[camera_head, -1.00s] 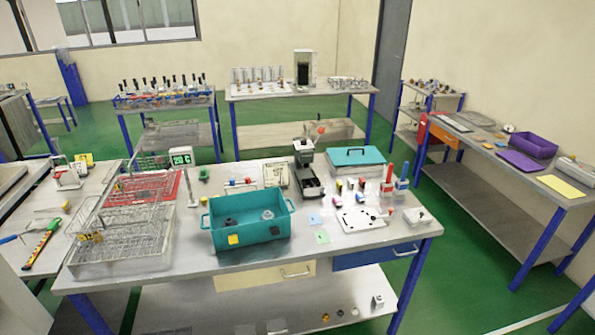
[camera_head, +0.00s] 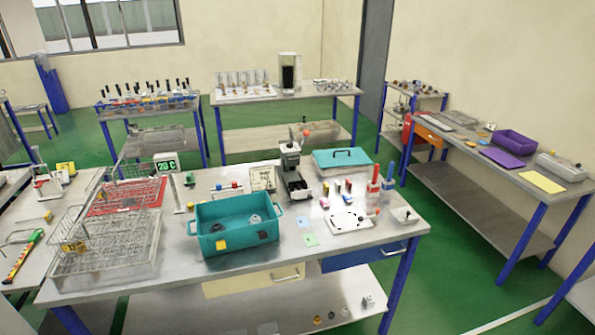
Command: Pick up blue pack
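Several small coloured packs (camera_head: 348,187) stand in a loose group on the middle table, in front of the teal lid. They are tiny here, and I cannot tell for sure which one is the blue pack. A blue upright tool (camera_head: 388,181) stands to their right, beside a red one (camera_head: 374,184). A flat light-blue note (camera_head: 303,221) lies left of the white plate. Neither of my grippers is in view.
A teal open bin (camera_head: 236,232) with grey parts inside stands mid-table (camera_head: 180,270). Wire baskets (camera_head: 110,245) fill the left end. A teal lid (camera_head: 341,160), a dark-grey device (camera_head: 293,172) and a white plate (camera_head: 348,221) are nearby. Green floor is free on the right.

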